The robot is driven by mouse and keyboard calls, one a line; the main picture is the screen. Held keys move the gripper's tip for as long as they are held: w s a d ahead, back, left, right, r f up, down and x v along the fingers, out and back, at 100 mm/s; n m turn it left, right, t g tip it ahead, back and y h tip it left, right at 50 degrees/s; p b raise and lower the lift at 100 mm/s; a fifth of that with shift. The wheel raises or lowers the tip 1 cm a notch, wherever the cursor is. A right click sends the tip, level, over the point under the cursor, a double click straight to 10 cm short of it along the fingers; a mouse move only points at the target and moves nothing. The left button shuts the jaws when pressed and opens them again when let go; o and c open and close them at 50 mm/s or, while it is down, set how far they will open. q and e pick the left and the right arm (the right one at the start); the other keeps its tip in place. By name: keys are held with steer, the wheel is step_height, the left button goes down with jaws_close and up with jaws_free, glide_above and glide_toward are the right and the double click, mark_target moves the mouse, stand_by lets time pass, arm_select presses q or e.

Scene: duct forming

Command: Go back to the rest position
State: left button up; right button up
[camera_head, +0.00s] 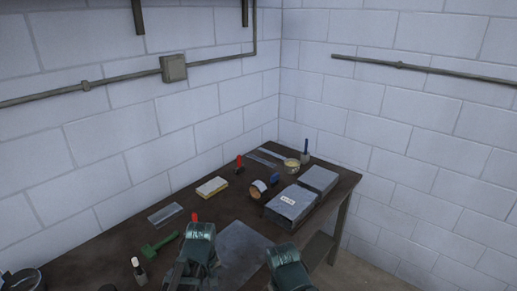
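My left gripper (197,250) is at the lower middle of the head view, over the front part of the dark workbench (105,262). My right gripper (287,268) is to its right, near the bench's front edge. Both show as dark green housings seen from above. Their fingertips are hidden or too small to make out, so I cannot tell whether they are open or shut. A flat grey sheet (242,249) lies on the bench between and behind them. A small red item (195,217) shows just behind my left gripper, partly hidden.
Two grey blocks (291,204) (318,179) stand at the bench's right side. A tape roll (258,189), a pot (292,165), a yellowish block (212,187), a green tool (160,245) and a small bottle (138,270) lie about. Brick walls close off the back and right.

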arm_select(q)
steer(key=s+d+f+m+b, duration=0.2)
steer(key=s+d+m, duration=0.4)
steer(key=d+m, duration=0.4)
steer(key=shift+s+d+f+y, duration=0.15)
steer(key=shift+d+f+y, duration=0.3)
steer(key=shift+d, duration=0.2)
steer(key=shift+a, duration=0.15)
